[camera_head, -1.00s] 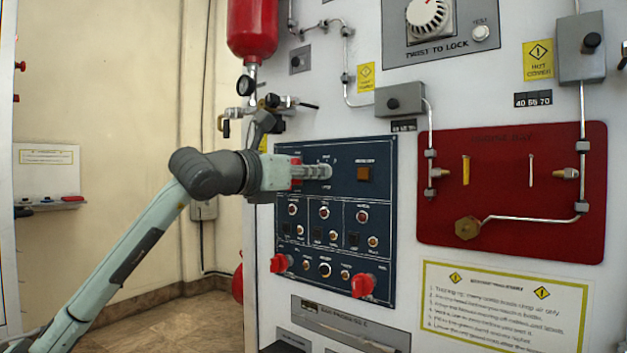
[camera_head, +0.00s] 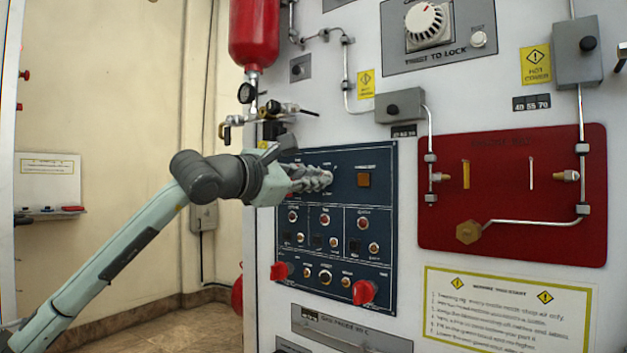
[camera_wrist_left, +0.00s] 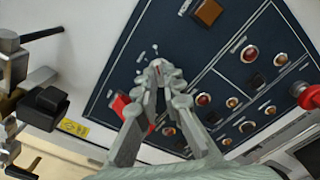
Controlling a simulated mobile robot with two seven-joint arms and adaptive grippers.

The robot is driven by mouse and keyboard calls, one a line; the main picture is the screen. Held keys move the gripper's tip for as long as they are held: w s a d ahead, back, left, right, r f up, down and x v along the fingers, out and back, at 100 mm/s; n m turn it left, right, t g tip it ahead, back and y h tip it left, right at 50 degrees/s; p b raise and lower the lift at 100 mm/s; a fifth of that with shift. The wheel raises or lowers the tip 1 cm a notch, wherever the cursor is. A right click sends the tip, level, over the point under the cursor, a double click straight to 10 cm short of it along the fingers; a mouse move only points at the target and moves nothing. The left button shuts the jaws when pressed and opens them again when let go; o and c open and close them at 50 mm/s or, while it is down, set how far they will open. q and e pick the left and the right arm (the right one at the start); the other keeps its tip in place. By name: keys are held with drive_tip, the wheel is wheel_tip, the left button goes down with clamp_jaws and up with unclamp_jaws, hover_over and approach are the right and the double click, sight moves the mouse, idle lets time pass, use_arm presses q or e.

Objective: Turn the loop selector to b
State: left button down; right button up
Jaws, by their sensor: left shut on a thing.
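The dark blue control panel (camera_head: 384,190) is on the white machine front, with small lamps and buttons on it. My left gripper (camera_head: 325,180) reaches in from the left to its upper part, with its fingers close together and rolled. The left wrist view shows the fingertips (camera_wrist_left: 160,70) shut around a small knob at the panel, apparently the loop selector. The fingers cover most of this knob, so its pointer and setting cannot be read. My right gripper is not in view.
An amber square button (camera_head: 363,180) is right of the gripper. Gauge and valve fittings (camera_head: 246,93) hang under a red cylinder (camera_head: 254,30) above my arm.

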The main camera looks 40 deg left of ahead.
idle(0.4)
use_arm(q)
drive_tip(key=shift+m, duration=0.3)
drive_tip(key=c, duration=1.6)
unclamp_jaws()
drive_tip(key=shift+c, duration=0.2)
drive_tip(key=shift+s, duration=0.1)
drive_tip(key=s, duration=1.2)
drive_tip(key=shift+a, duration=0.45)
drive_tip(key=shift+w, duration=0.1)
